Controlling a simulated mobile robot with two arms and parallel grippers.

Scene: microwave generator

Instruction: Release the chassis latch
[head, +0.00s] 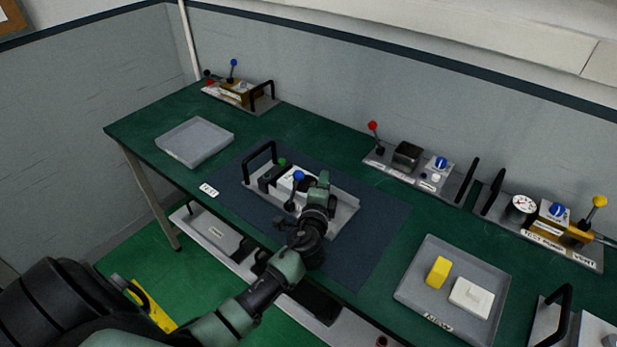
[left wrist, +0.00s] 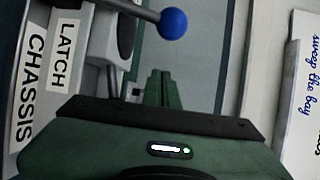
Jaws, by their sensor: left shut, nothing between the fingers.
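The chassis (head: 343,215) is a grey tray with a black handle, on the dark blue mat in the middle of the bench. Its latch lever has a blue ball knob (head: 298,175). In the left wrist view the knob (left wrist: 172,23) is at top centre on a metal rod, beside a "LATCH" label (left wrist: 62,55) and a "CHASSIS" label (left wrist: 30,90). My left gripper (head: 323,178) is over the chassis, just right of the knob. Its fingers (left wrist: 160,85) show shut and empty, apart from the knob in the wrist picture. My arm hides part of the chassis. My right gripper is not in view.
An empty grey tray (head: 168,146) is at the left. A tray (head: 412,292) with a yellow block (head: 438,272) and a white part (head: 472,297) is at the right. Modules with a red-knob lever (head: 372,126), gauge (head: 520,207) and yellow-knob lever (head: 599,201) line the back.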

